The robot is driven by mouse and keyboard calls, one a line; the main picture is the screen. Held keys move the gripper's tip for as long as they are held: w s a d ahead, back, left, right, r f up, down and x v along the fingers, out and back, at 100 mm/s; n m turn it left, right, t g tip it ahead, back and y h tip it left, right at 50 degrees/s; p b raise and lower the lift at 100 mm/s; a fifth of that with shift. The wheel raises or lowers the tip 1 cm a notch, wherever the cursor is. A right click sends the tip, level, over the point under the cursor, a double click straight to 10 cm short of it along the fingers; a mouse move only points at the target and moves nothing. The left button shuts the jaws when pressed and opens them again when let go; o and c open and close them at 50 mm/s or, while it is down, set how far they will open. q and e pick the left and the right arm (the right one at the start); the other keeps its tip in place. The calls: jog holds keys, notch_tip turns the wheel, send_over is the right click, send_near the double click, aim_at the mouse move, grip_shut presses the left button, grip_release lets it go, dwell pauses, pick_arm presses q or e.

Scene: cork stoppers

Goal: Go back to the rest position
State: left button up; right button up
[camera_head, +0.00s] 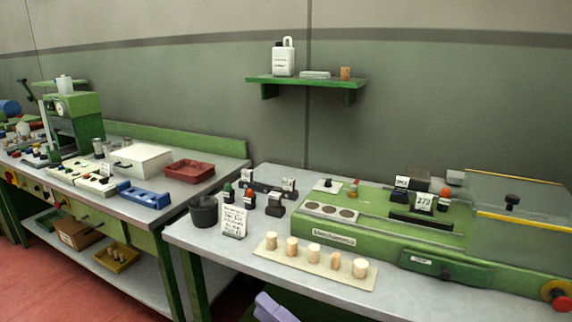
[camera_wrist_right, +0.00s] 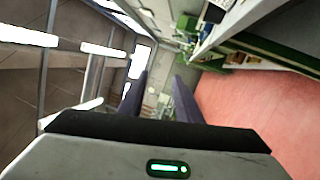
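Several cork stoppers stand upright in a row on a beige strip (camera_head: 310,268) at the front of the right bench in the head view. The leftmost cork (camera_head: 271,241) and the rightmost cork (camera_head: 360,267) are at its ends. My right gripper (camera_head: 270,307) shows only as purple-grey finger parts at the bottom edge, in front of and below the bench. In the right wrist view my right gripper (camera_wrist_right: 160,85) has its two fingers apart with nothing between them. My left gripper is not in view.
A left bench holds a red tray (camera_head: 189,171) and a blue block (camera_head: 144,195). Red floor (camera_wrist_right: 250,100) lies open beside the gripper in the wrist view.

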jog(key=s+d+f+m+t+h, duration=0.2)
jog(key=d+f+m+t+h, duration=0.1)
jog(key=d+f+m+h, duration=0.8)
jog(key=s+d+f+m+g+h, duration=0.1)
jog(key=s+d+f+m+g, duration=0.3)
jog(key=s+f+m, duration=0.4)
jog(key=s+d+f+m+g+h, duration=0.2)
jog(key=s+d+f+m+g, duration=0.1)
jog(key=s+f+m, duration=0.5)
jog(key=s+d+f, duration=0.1)
jog(key=s+f, duration=0.1)
jog(key=s, duration=0.2)
jog(key=shift+d+m+g, duration=0.3)
jog(key=shift+d+g, duration=0.05)
jog(key=shift+g, duration=0.05)
